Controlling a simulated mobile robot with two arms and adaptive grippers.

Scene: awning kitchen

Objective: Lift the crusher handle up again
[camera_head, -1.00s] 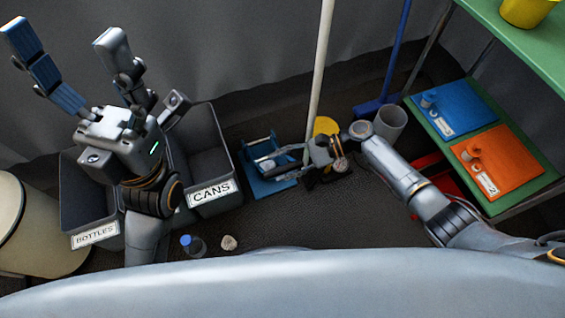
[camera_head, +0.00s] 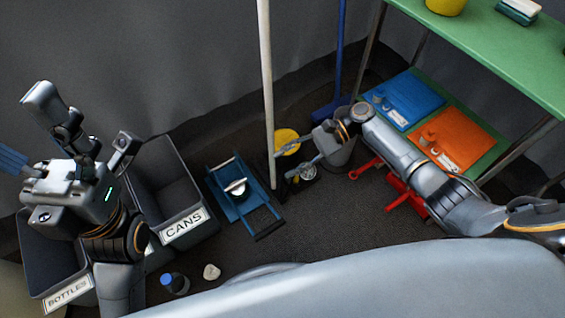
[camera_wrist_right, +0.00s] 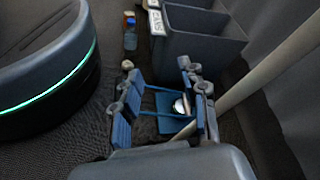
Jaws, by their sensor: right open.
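The blue crusher (camera_head: 221,198) stands on the floor right of the CANS bin, with a silver can (camera_head: 237,187) in it. Its handle (camera_head: 268,230), two blue bars with a dark grip, reaches out low toward the lower right. My right gripper (camera_head: 284,162) is open and empty, right of the crusher and apart from it in the head view. In the right wrist view its fingers (camera_wrist_right: 157,75) are spread, with the crusher (camera_wrist_right: 172,124) and can (camera_wrist_right: 180,106) showing between them. My left gripper (camera_head: 65,130) is raised over the bins, fingers spread and empty.
A white pole (camera_head: 266,90) stands close behind the crusher. The CANS bin (camera_head: 184,228) and BOTTLES bin (camera_head: 68,292) are at left. A blue-capped bottle (camera_head: 174,283) and a pale lump (camera_head: 211,271) lie in front. A green shelf (camera_head: 490,50) and red object (camera_head: 405,195) are at right.

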